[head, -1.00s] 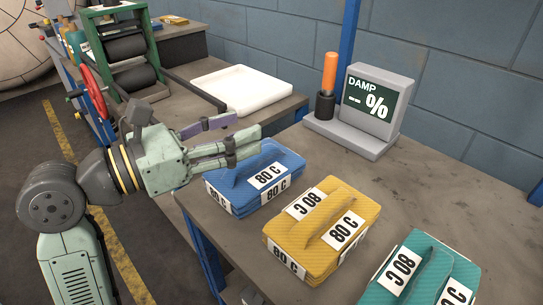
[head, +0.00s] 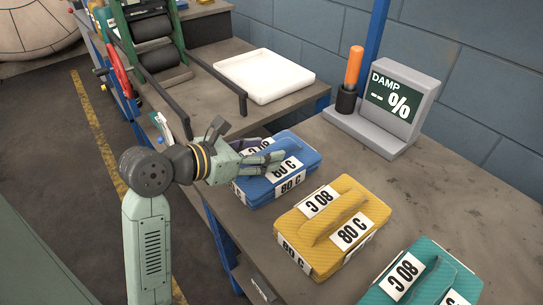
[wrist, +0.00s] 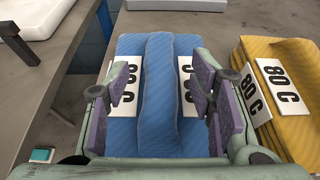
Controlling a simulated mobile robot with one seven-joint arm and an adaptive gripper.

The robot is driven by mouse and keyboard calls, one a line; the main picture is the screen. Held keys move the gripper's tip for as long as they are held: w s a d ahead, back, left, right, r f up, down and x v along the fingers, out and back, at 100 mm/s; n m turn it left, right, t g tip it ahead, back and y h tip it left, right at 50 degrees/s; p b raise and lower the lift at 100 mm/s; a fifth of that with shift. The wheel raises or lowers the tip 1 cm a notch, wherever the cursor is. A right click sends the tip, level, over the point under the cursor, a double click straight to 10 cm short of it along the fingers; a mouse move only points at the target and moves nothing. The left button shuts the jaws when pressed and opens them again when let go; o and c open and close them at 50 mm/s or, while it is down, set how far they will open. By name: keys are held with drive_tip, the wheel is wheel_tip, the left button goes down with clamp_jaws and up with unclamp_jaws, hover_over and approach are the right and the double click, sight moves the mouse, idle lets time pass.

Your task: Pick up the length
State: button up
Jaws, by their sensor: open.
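The folded blue length (head: 303,158) lies on the table, with white "80 C" labels and a raised ridge along its top. My gripper (head: 270,158) is at its left side in the head view, over its near part. In the wrist view the blue length (wrist: 158,75) fills the middle, and its ridge runs between the two open fingers of my gripper (wrist: 160,100). The fingers are apart with nothing held. Whether they touch the cloth cannot be told. A yellow length (head: 325,228) and a teal length (head: 432,275) lie to the right, also labelled "80 C".
A damp meter (head: 395,105) with an orange-handled probe (head: 354,66) stands behind the lengths. A white tray (head: 264,76) lies on the bench further back, near a roller frame with a red wheel (head: 117,78). Bare table (head: 470,190) shows on the right.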

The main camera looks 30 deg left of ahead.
drive_tip(key=shift+x, duration=0.85)
drive_tip(key=shift+c, duration=0.2)
clamp_jaws()
